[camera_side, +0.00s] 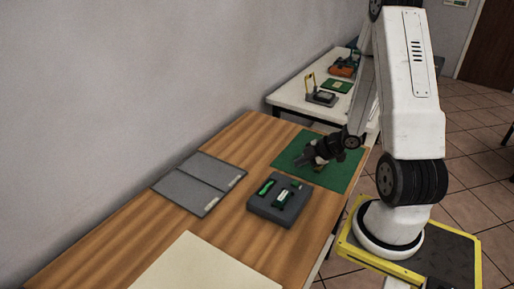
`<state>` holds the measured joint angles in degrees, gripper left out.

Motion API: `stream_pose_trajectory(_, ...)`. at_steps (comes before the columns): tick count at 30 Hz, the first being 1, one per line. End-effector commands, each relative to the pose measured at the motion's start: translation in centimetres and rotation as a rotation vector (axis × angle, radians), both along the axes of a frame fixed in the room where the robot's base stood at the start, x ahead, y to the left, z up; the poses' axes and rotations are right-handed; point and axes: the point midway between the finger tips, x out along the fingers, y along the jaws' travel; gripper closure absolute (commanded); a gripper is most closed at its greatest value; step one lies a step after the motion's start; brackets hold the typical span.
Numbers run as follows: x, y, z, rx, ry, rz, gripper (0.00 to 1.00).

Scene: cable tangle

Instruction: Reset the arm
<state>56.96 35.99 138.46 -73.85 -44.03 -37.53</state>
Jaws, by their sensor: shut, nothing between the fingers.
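My gripper (311,158) is dark and small in the side view. It is shut and empty, over the green mat (296,145) on the wooden table (205,222). It appears a little above the mat, though the exact height is hard to tell. My white arm rises at the right and reaches down and left to the gripper. No cable can be made out on the table at this size.
A dark tray (262,211) with green items stands in front of the mat. A grey folder-like panel (180,190) lies to the left, and a pale sheet (202,268) lies at the front. A white table (287,97) behind carries several devices. A wall borders the left.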

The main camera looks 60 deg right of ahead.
Motion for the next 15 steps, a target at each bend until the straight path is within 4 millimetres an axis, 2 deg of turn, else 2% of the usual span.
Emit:
stream_pose_trajectory(10, 0.07, 0.01, 0.02, -0.001, 0.002, -0.002, 1.0)
stream_pose_trajectory(15, 0.72, 0.1, 0.33, -0.011, 0.027, -0.03, 1.0)
